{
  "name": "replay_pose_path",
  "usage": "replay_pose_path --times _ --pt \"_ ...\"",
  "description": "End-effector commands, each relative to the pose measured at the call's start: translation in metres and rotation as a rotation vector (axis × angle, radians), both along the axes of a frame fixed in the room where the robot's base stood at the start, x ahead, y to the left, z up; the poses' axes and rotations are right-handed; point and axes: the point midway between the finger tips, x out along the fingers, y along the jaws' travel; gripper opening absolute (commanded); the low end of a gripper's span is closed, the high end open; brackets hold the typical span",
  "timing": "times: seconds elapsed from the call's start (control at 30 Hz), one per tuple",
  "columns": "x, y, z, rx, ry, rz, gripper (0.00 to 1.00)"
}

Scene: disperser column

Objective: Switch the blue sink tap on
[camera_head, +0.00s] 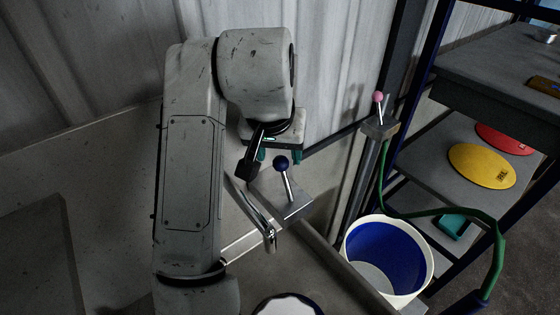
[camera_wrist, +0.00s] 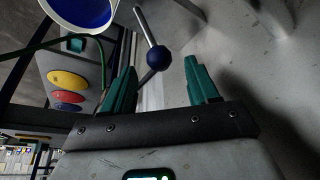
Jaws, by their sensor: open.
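The blue sink tap has a dark blue ball knob (camera_head: 281,163) on a thin metal lever, which rises tilted from a grey block (camera_head: 290,208). A metal spout (camera_head: 264,226) hangs at its left. My gripper (camera_head: 279,153) is just behind the knob in the head view, its teal fingers apart and empty. In the wrist view the knob (camera_wrist: 158,57) shows between the open fingertips (camera_wrist: 161,66), with its lever running up and left. I cannot tell whether knob and fingers touch.
A pink-knobbed tap (camera_head: 377,97) with a green hose (camera_head: 440,212) stands to the right. A white bucket with a blue inside (camera_head: 347,258) is below it. Shelves at right hold a yellow disc (camera_head: 481,166) and a red disc (camera_head: 504,138). A corrugated wall (camera_head: 340,60) is behind.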

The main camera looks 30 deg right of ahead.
Motion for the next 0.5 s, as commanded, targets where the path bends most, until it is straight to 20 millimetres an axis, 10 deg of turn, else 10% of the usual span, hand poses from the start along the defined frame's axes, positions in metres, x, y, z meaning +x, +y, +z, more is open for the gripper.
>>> replay_pose_path --times 0.5 --pt "0.02 -0.016 -0.063 0.0 0.0 0.001 0.59"
